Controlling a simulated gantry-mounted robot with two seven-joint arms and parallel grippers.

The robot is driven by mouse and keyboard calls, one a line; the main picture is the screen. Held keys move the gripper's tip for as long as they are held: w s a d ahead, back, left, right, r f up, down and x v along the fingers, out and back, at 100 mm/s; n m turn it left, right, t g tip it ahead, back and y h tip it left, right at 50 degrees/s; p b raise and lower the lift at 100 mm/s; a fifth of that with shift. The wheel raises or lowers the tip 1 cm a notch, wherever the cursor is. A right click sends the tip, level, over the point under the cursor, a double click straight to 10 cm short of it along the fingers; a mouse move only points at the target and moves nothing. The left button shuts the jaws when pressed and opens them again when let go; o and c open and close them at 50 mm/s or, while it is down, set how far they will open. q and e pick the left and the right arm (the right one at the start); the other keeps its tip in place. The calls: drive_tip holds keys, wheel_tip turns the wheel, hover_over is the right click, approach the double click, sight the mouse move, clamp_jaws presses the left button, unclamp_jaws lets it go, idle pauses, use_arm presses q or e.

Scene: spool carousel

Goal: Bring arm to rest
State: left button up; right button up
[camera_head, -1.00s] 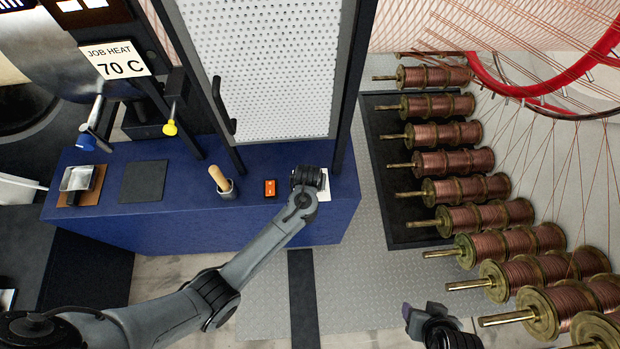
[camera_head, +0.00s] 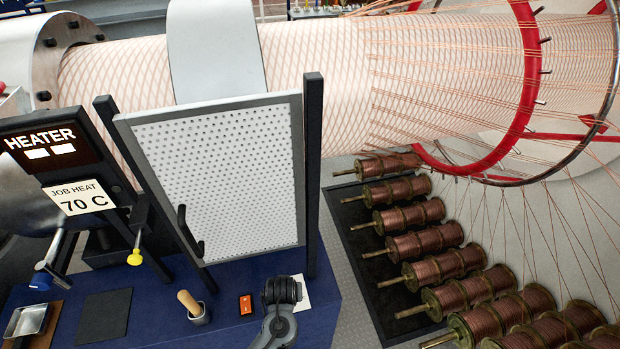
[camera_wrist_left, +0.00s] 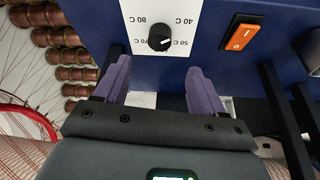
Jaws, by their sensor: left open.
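My left gripper (camera_head: 280,293) is at the front right of the blue bench (camera_head: 235,280), beside a white dial plate (camera_head: 303,288). In the left wrist view its two purple fingers (camera_wrist_left: 160,82) are open and apart, with nothing between them. The black dial knob (camera_wrist_left: 161,38) on the white plate lies just beyond the fingertips, clear of them. The plate carries temperature marks such as 40 C and 80 C. In the head view the wrist hides the fingers and knob. My right gripper is out of view.
An orange switch (camera_head: 246,305) and a wooden-handled tool in a cup (camera_head: 192,307) stand left of my gripper. A perforated panel (camera_head: 220,180) rises behind. Copper spools (camera_head: 425,245) line the right.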

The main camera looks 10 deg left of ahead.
use_arm(q)
drive_tip(key=s+a+f+g+p, duration=0.1)
drive_tip(key=s+f+p, duration=0.1)
drive_tip(key=s, duration=0.4)
drive_tip(key=s+a+f+g+p, duration=0.1)
drive_tip(key=s+f, duration=0.2)
drive_tip(key=s, duration=0.2)
drive_tip(key=s+a+r+m+h+p, duration=0.1)
drive_tip(key=s+a+r+p, duration=0.25)
drive_tip(key=s+r, duration=0.55)
drive_tip(key=s+r+m+p, duration=0.1)
drive_tip(key=s+r+m, duration=0.1)
drive_tip(key=r, duration=0.5)
drive_tip(key=s+a+r+m+t+p, duration=0.1)
drive_tip(key=s+r+m, duration=0.1)
drive_tip(key=r, duration=0.6)
drive_tip(key=shift+s+r, duration=0.25)
drive_tip(key=shift+s, duration=0.15)
drive_tip(key=shift+c, duration=0.4)
